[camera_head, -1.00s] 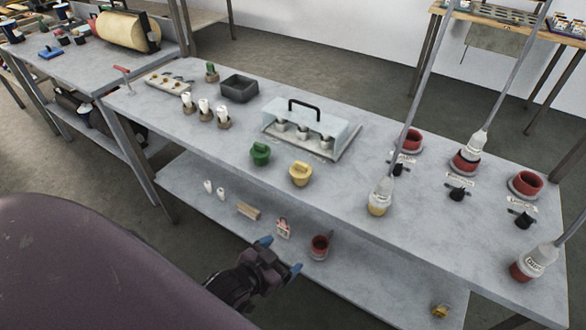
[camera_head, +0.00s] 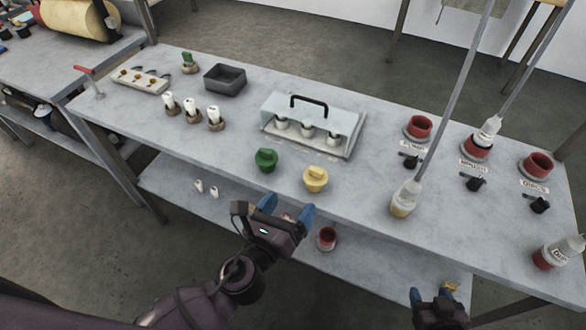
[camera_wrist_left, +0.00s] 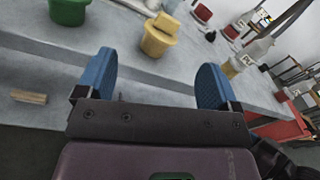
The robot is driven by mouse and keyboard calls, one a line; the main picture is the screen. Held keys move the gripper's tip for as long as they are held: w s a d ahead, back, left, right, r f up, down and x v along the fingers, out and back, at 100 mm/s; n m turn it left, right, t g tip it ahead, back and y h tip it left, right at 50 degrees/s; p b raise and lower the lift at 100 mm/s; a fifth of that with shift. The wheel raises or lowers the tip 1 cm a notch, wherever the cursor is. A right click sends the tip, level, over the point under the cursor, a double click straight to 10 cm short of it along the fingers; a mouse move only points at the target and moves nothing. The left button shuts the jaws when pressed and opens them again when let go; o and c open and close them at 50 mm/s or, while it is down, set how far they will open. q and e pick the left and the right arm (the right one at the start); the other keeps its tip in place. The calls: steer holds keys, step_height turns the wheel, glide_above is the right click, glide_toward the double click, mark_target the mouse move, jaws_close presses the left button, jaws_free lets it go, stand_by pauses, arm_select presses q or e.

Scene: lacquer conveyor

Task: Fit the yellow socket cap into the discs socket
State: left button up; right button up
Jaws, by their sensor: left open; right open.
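The yellow socket cap (camera_head: 315,181) stands near the front edge of the grey workbench, right of a green cap (camera_head: 265,161). My left gripper (camera_head: 287,208) is open and empty, in front of the bench edge, short of the yellow cap. In the left wrist view the yellow cap (camera_wrist_left: 156,40) appears beyond and between the open fingers (camera_wrist_left: 155,75), not touching them. The discs socket (camera_head: 537,165) is a red round socket at the bench's right end, with a DISCS label before it. My right gripper (camera_head: 440,297) is open at the bottom edge, partly cut off.
A clear-covered box with a black handle (camera_head: 311,115) stands behind the caps. Plugs on grey poles, one with a yellow end (camera_head: 402,200), stand to the right. Red PUMP (camera_head: 418,127) and BRUSH (camera_head: 478,146) sockets have black switches before them. A lower shelf (camera_head: 370,255) runs beneath.

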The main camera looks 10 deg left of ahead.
mark_target(315, 173)
arm_select(q)
steer(key=w+m, duration=0.1)
steer(key=w+d+m, duration=0.1)
steer(key=w, duration=0.1)
steer(key=w+d+m, duration=0.1)
steer(key=w, duration=0.1)
steer(key=shift+d+r+m, duration=0.15)
steer(key=shift+m, duration=0.15)
steer(key=shift+d+x, duration=0.2)
steer(key=shift+x, duration=1.1)
steer(key=shift+d+x, duration=0.2)
steer(key=shift+x, duration=1.15)
steer(key=shift+s+r, duration=0.15)
steer(key=c, duration=1)
